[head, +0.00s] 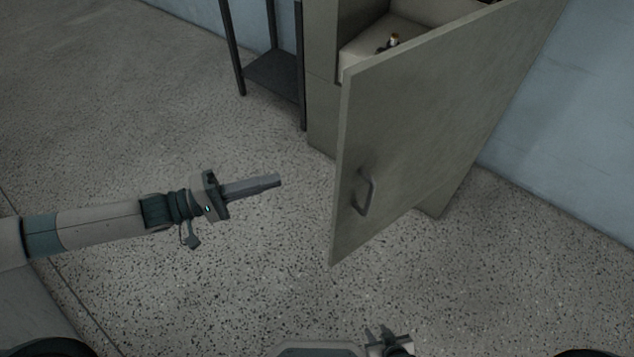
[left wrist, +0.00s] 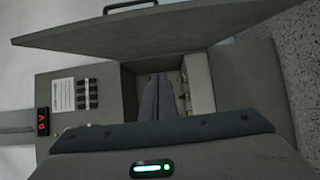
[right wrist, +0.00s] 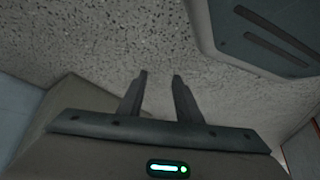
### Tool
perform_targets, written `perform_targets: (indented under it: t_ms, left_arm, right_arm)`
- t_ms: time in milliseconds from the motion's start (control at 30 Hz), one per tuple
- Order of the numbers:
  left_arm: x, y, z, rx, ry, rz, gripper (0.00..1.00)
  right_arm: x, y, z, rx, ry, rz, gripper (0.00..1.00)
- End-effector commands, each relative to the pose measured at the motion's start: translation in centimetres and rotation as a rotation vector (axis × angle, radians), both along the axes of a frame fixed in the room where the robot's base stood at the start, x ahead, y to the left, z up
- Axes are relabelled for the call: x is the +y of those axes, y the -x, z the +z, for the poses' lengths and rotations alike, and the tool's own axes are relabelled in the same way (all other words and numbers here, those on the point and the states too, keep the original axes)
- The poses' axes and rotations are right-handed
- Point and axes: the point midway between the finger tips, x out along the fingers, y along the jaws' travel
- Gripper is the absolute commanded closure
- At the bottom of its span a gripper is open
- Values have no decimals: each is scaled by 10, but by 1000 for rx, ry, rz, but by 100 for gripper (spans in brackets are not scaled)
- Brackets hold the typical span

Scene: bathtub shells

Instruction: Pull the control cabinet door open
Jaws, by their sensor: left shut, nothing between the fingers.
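The control cabinet door (head: 430,125) stands swung wide open in the head view, with its grey bar handle (head: 366,192) near the free edge. The cabinet body (head: 322,110) is behind it, and part of its inside shows. My left gripper (head: 277,181) is shut and empty, to the left of the door's free edge and apart from it. In the left wrist view the open door (left wrist: 165,32) and its handle (left wrist: 130,6) lie beyond the shut fingers. My right gripper (head: 378,335) is at the bottom of the head view, low and away from the door; its fingers are apart and empty (right wrist: 160,80).
A dark metal rack (head: 272,75) stands left of the cabinet. A small item (head: 393,41) sits inside the cabinet. A panel with a red display (left wrist: 43,121) and several dark switches (left wrist: 87,95) shows beside the opening. A blue wall (head: 575,120) is at right. Floor left of the door is clear.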

Motion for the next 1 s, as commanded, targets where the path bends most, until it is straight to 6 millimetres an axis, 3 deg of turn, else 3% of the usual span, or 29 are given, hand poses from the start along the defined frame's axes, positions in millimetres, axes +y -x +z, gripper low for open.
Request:
perform_targets:
  t_ms: [533,1000]
  left_arm:
    - [-11,-5,0,-2,-1,1,100]
    - [-81,-30,2,-2,0,1,100]
  right_arm:
    - [2,-1,3,-15,-4,3,69]
    - [17,-8,20,-111,-36,15,69]
